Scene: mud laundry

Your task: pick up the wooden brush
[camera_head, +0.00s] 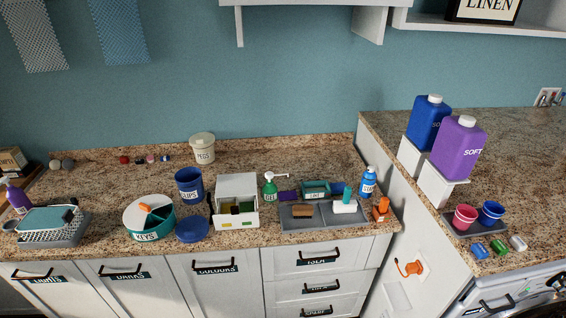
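A small brown, wood-coloured block (302,210), which looks like the wooden brush, lies in the left part of a grey tray (318,222) on the granite counter. Its bristles cannot be made out at this size. A white item with a teal top (346,203) is in the tray's right part. Neither of my grippers is in view.
A white drawer box (237,190) stands left of the tray. A green pump bottle (269,186), a teal bin (316,187) and a blue bottle (369,181) stand behind it. An orange bottle (381,210) is at its right. The raised right counter's side wall (372,170) borders this area.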

